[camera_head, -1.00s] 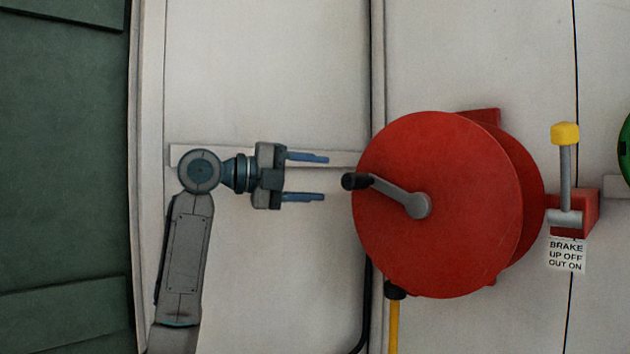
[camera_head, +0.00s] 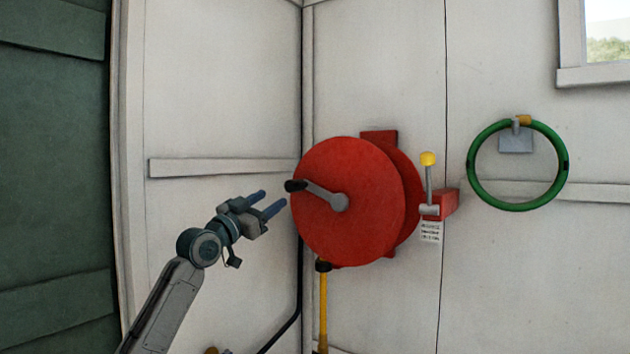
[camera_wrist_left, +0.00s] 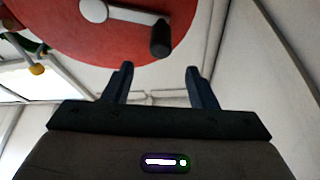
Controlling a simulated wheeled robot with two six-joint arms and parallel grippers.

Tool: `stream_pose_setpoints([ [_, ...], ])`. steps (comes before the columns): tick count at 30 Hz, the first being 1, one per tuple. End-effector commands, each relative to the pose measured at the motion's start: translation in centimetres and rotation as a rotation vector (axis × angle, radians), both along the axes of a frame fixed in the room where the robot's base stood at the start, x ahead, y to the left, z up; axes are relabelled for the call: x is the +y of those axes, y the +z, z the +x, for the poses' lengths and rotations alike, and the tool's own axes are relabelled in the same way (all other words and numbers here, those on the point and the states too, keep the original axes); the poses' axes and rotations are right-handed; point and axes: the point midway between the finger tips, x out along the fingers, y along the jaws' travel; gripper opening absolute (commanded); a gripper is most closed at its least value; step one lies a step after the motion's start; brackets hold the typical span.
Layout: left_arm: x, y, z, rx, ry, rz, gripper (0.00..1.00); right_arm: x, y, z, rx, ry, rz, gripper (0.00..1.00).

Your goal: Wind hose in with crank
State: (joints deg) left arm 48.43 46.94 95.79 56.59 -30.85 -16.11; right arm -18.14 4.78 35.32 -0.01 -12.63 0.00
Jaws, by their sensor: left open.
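The red hose reel (camera_head: 350,225) is mounted on the white wall. Its grey crank (camera_head: 322,194) runs from the hub out to the left and ends in a black handle (camera_head: 296,185). A yellow hose (camera_head: 323,305) hangs below the reel. My left gripper (camera_head: 272,200) is open and empty, just left of the reel and slightly below the handle, not touching it. In the left wrist view the black handle (camera_wrist_left: 161,40) stands beyond and between the open fingertips (camera_wrist_left: 160,68). My right gripper is in neither view.
A brake lever (camera_head: 428,180) with a yellow knob stands up from a red bracket right of the reel, above a sign (camera_head: 431,233). A green ring (camera_head: 476,180) hangs on the wall further right. A dark green panel (camera_head: 55,170) is at the left.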

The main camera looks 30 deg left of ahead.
Motion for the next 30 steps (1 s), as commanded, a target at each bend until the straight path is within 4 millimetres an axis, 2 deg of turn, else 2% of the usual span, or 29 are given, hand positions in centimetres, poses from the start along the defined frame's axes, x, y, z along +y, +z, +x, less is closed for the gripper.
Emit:
stream_pose_setpoints([
  [5, 0.4, 0.2, 0.5, -0.008, -0.004, -0.044, 0.52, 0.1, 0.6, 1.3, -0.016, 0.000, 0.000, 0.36],
  [8, 0.2, 0.9, 1.5, -0.009, -0.006, -0.047, 0.52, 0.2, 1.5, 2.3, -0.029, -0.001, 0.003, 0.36],
  [12, -0.2, 2.1, 3.9, -0.008, -0.006, -0.049, 0.52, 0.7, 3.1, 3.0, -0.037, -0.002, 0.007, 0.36],
  [17, -0.6, 3.2, 6.7, -0.007, -0.006, -0.047, 0.52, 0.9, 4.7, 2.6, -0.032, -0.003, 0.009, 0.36],
  [21, -0.9, 3.8, 8.6, -0.007, -0.006, -0.044, 0.52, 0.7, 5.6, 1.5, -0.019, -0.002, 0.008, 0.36],
  [25, -1.1, 4.0, 9.5, -0.006, -0.005, -0.043, 0.52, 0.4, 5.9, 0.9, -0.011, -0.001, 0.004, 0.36],
  [30, -1.1, 4.0, 9.9, -0.006, -0.004, -0.040, 0.52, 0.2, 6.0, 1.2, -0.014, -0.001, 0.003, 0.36],
])
